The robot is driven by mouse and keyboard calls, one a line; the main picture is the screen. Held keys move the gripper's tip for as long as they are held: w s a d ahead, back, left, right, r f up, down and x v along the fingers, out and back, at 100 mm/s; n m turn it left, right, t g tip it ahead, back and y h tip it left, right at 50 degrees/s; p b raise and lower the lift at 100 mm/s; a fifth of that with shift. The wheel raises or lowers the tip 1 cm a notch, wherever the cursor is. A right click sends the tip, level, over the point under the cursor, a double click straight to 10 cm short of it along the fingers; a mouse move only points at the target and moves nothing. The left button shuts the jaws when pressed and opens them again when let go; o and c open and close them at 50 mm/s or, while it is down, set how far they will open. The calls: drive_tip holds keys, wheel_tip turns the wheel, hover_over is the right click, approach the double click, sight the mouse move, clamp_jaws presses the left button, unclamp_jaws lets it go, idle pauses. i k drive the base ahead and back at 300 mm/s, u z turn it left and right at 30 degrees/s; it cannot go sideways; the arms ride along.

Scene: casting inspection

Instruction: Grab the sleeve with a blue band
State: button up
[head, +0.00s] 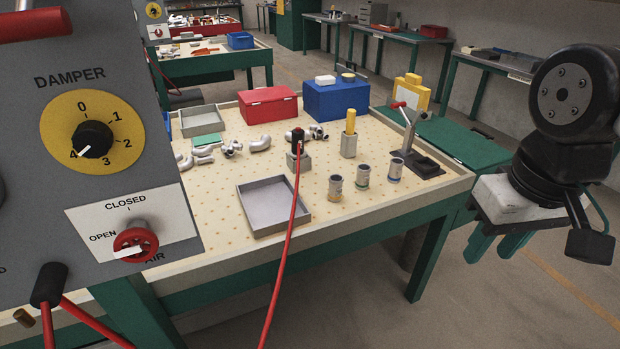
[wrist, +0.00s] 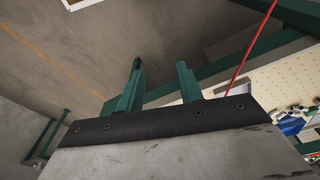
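Three small grey sleeves stand upright in a row near the front right of the pegboard-topped table in the head view: a left one (head: 335,188), a middle one (head: 363,175) and a right one (head: 396,169). The right one seems to carry a bluish band and the left one a brownish one, but they are too small for me to be sure. My gripper (head: 497,247) hangs off the table's right side, apart from the sleeves. In the wrist view its two green fingers (wrist: 159,70) stand apart with nothing between them. No sleeve shows clearly there.
A grey tray (head: 246,207), a red-handled press (head: 408,130), a yellow post on a block (head: 349,140), red box (head: 268,105) and blue box (head: 336,99) share the table. A red cable (head: 283,240) hangs in front. A control panel (head: 90,130) blocks the left.

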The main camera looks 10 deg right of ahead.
sight(395, 169)
drive_tip(key=u, duration=0.45)
drive_tip(key=i, duration=1)
